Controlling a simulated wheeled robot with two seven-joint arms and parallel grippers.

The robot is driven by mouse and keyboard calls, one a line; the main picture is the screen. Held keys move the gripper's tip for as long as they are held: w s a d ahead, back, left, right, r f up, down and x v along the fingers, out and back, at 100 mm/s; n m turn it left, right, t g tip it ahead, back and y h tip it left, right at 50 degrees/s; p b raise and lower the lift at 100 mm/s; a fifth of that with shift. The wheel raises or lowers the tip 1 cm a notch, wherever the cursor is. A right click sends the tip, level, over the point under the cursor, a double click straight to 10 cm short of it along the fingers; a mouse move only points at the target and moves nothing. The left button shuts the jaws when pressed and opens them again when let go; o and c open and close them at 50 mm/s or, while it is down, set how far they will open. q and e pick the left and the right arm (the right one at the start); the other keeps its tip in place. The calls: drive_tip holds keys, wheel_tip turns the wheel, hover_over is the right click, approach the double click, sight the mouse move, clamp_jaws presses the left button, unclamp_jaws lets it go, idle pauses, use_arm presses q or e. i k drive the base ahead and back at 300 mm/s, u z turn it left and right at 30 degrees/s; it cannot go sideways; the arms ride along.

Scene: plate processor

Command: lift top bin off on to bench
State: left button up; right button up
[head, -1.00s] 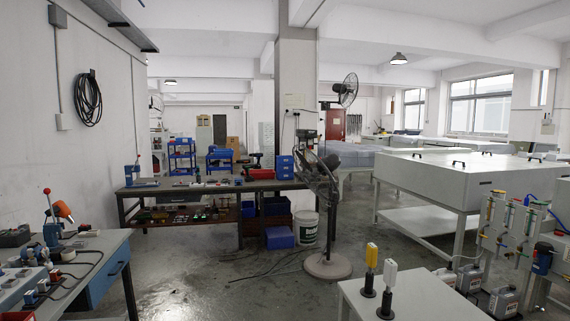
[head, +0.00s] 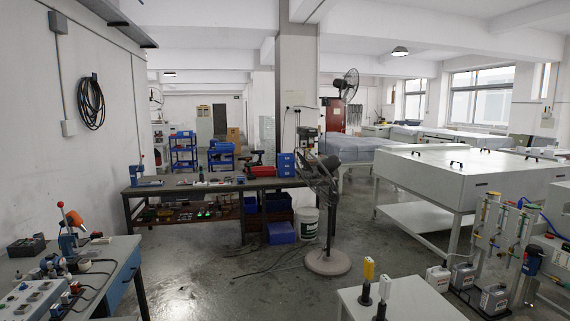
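Neither of my grippers is in view. A long dark workbench (head: 228,185) stands across the room in front of the pillar. A small stack of blue bins (head: 286,165) sits at its right end, close to the pillar. A red bin (head: 262,171) is beside the stack on its left. A blue bin (head: 282,233) rests on the floor at the bench's right end. Darker blue bins (head: 277,203) are stacked above and behind it, under the bench top. The frames are too small to show which bin is the top bin of the task.
A pedestal fan (head: 328,262) and a white bucket (head: 307,222) stand right of the bench. Another workbench (head: 128,262) with tools is near left. A white table (head: 400,304) is at the front right. Cables (head: 262,268) lie on the otherwise clear middle floor.

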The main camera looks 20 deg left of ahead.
sight(283, 158)
drive_tip(key=z, duration=0.1)
drive_tip(key=k, duration=0.2)
drive_tip(key=u, duration=0.95)
drive_tip(key=i, duration=2.05)
drive_tip(key=u, duration=0.75)
drive_tip(key=i, duration=4.7)
drive_tip(key=z, duration=0.9)
drive_tip(key=i, duration=1.75)
drive_tip(key=z, duration=1.65)
drive_tip(key=i, duration=0.85)
drive_tip(key=z, duration=0.35)
